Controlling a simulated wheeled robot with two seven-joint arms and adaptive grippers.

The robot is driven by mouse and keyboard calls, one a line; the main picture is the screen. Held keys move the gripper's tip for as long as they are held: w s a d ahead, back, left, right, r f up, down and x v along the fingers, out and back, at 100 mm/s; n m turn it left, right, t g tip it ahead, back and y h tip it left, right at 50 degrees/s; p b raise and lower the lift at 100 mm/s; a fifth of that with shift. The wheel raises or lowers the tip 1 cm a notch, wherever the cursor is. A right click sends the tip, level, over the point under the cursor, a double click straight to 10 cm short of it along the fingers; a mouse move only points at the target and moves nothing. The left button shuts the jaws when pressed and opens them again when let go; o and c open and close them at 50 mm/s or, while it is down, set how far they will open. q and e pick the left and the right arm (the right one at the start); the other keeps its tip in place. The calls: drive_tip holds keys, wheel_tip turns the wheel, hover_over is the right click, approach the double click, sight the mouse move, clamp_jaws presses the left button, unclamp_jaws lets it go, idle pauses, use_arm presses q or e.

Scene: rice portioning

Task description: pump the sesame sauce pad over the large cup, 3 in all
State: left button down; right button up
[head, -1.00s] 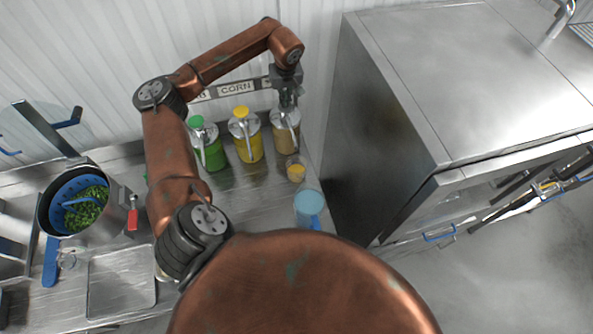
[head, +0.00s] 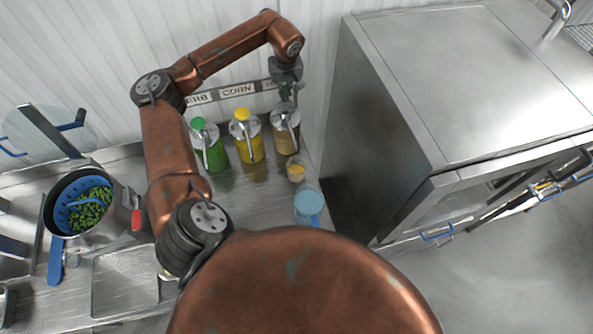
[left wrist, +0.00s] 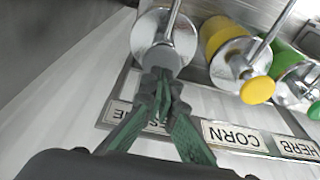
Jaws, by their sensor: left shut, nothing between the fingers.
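The sesame sauce dispenser (head: 284,136) is the right-hand bottle of the row, with brownish contents and a metal lid. Its grey pad (left wrist: 163,60) shows in the left wrist view. My left gripper (head: 286,97) is shut and empty, its tips (left wrist: 160,82) at the pad; whether they touch it I cannot tell. A clear cup with yellow contents (head: 296,172) stands in front of this dispenser, near its spout. A larger bluish cup (head: 308,204) stands closer to me. Which one is the task's large cup is unclear. My right gripper is not in view.
The yellow-topped dispenser (head: 246,140) and green-topped dispenser (head: 208,150) stand to the left. A pot with a blue strainer of green pieces (head: 85,205) and a metal tray (head: 125,282) are farther left. A steel cabinet (head: 380,150) bounds the right side.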

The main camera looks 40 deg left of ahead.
sight(285, 104)
use_arm(q)
drive_tip(key=shift+f, duration=0.1)
idle(0.4)
drive_tip(key=shift+f+b, duration=1.2)
drive_tip(key=shift+f, duration=0.75)
drive_tip(key=shift+r+p, duration=1.25)
drive_tip(key=shift+r, duration=0.85)
drive_tip(key=shift+f, duration=0.1)
